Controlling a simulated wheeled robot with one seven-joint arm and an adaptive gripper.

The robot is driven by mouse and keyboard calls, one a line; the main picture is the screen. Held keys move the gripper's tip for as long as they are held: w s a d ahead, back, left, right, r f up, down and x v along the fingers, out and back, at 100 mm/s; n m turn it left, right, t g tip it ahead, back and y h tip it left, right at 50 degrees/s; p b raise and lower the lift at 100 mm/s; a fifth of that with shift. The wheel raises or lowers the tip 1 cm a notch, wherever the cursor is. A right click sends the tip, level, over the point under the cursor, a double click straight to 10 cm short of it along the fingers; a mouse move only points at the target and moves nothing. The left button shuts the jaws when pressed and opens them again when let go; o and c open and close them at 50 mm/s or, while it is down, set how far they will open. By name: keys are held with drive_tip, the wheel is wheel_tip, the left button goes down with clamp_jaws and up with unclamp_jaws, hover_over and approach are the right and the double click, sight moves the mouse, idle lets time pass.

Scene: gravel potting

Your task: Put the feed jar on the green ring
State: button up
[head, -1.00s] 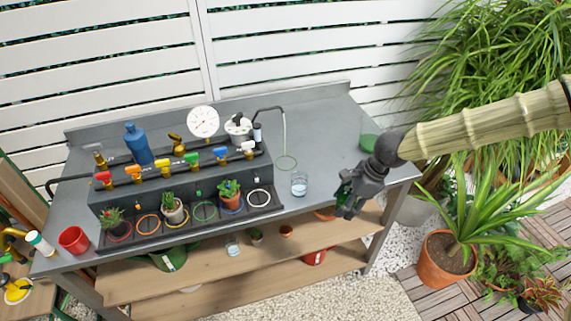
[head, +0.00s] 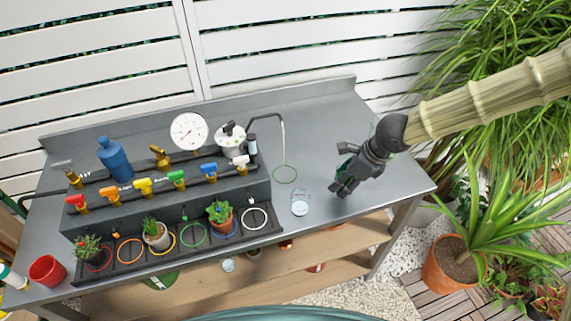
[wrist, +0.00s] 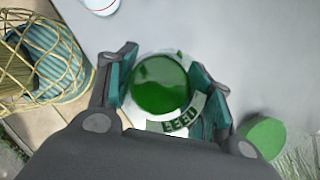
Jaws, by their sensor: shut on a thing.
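The feed jar (wrist: 165,88) shows in the wrist view as a round jar with green contents and a pale label with dark lettering. My gripper (wrist: 165,92) has a finger on each side of it and is shut on it. In the head view my gripper (head: 341,184) is over the right part of the grey bench, and the jar is mostly hidden there. A thin green ring (head: 276,179) lies on the bench under the bent spout, to the left of my gripper. Another green ring (head: 183,241) is in the black tray.
A clear glass (head: 300,203) stands between the bench ring and my gripper. The valve rack (head: 190,205) with its spout pipe is left of the ring. A green disc (wrist: 262,138) lies right of the jar. Bare bench (head: 330,120) lies behind.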

drive_tip(key=p, duration=0.3)
hover_over(281, 173)
drive_tip(key=d, duration=0.1)
drive_tip(key=shift+s+d, duration=0.1)
drive_tip(key=shift+s, duration=0.15)
drive_tip(key=shift+f, duration=1.7)
drive_tip(key=shift+f, duration=0.15)
drive_tip(key=o, duration=1.2)
drive_tip(key=v, duration=1.2)
